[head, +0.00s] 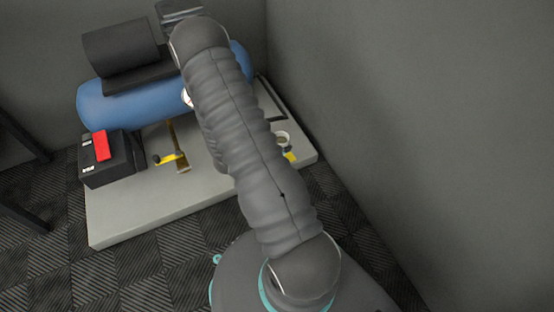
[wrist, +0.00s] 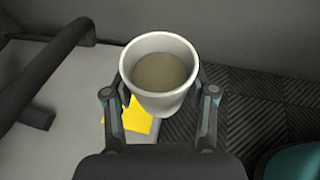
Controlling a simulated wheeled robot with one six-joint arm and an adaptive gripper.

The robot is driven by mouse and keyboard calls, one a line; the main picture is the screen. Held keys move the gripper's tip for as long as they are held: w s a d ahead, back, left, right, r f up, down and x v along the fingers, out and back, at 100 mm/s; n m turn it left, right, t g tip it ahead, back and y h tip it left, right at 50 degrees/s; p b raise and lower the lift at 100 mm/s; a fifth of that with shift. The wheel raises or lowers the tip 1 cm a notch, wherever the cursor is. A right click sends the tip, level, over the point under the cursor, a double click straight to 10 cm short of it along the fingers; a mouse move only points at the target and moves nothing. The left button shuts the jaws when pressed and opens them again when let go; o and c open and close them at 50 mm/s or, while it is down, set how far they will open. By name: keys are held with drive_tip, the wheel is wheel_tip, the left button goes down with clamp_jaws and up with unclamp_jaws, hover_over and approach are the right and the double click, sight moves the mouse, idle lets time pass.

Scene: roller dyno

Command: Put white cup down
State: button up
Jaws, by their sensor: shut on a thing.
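The white cup (wrist: 158,102) is upright between the two fingers of my gripper (wrist: 159,88) in the wrist view. The fingers are shut on its sides, and its inside looks grey-brown. In the head view a small part of the cup (head: 283,136) shows just right of my arm, near the right side of the light grey platform (head: 130,215). My arm hides most of the gripper there. I cannot tell how far the cup is above the platform.
A yellow patch (wrist: 138,119) lies behind and below the cup. A dark bar (wrist: 45,65) stands to the left. A wall rises at the right.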

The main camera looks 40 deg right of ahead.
drive_tip(key=s+d+f+m+g, duration=0.2)
drive_tip(key=s+d+m+g, duration=0.1)
drive_tip(key=s, duration=0.1)
drive_tip(key=shift+y, duration=0.3)
drive_tip(key=w+f+b, duration=0.1)
drive_tip(key=w+f, duration=0.1)
drive_tip(key=w, duration=0.1)
drive_tip(key=w+d+f, duration=0.1)
drive_tip(key=w+f, duration=0.2)
drive_tip(key=w, duration=0.1)
drive_tip(key=w+f+b, duration=0.1)
drive_tip(key=w+f, duration=0.1)
drive_tip(key=w, duration=0.1)
drive_tip(key=shift+w+d+f+b, duration=0.15)
drive_tip(key=shift+w+d+b, duration=0.1)
drive_tip(key=shift+w+b, duration=0.1)
drive_tip(key=shift+w+f+b, duration=0.1)
drive_tip(key=shift+f+b, duration=0.25)
drive_tip(key=shift+f, duration=1.65)
drive_tip(key=shift+f, duration=0.2)
drive_tip(key=o, duration=1.1)
drive_tip(key=shift+c, duration=0.2)
